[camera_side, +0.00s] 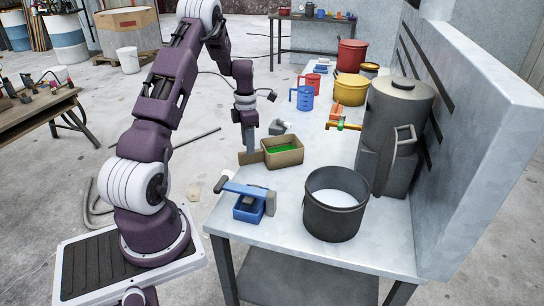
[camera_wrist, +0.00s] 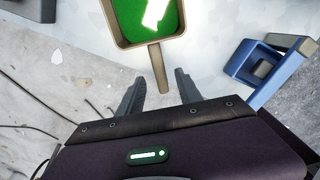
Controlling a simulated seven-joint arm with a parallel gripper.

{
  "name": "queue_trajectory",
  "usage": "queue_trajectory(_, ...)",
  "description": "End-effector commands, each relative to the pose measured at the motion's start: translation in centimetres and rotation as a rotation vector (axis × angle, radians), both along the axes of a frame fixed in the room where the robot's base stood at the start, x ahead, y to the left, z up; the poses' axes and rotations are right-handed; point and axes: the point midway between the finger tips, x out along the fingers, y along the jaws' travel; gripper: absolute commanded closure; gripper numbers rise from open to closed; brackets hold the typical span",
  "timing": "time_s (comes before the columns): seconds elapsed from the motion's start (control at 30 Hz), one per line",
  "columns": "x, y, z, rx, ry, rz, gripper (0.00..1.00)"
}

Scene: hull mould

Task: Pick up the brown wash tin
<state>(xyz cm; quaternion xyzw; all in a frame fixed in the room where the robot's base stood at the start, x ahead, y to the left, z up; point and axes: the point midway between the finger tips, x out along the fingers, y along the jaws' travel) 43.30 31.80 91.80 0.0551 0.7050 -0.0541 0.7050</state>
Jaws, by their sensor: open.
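The brown wash tin (camera_side: 284,158) is a rectangular tan pan with a green inside, on the left edge of the grey bench. In the wrist view the tin (camera_wrist: 122,44) is at the top, its stick handle (camera_wrist: 158,75) pointing toward me. Its far part is cut off by the frame. My gripper (camera_wrist: 160,80) is open, with one finger on each side of the handle's end. In the side view my gripper (camera_side: 249,148) points down at the handle, left of the tin. Whether the fingers touch the handle, I cannot tell.
A dark pot (camera_side: 334,215) and a tall grey urn (camera_side: 398,110) stand to the right.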

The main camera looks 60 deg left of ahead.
Motion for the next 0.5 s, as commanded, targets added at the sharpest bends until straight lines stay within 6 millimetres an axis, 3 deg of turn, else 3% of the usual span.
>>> queue_trajectory(0.3, -0.6, 0.1, -5.4, -0.004, 0.002, -0.001, 0.58)
queue_trajectory(0.5, -0.4, 0.1, -6.5, -0.001, -0.001, -0.003, 0.58)
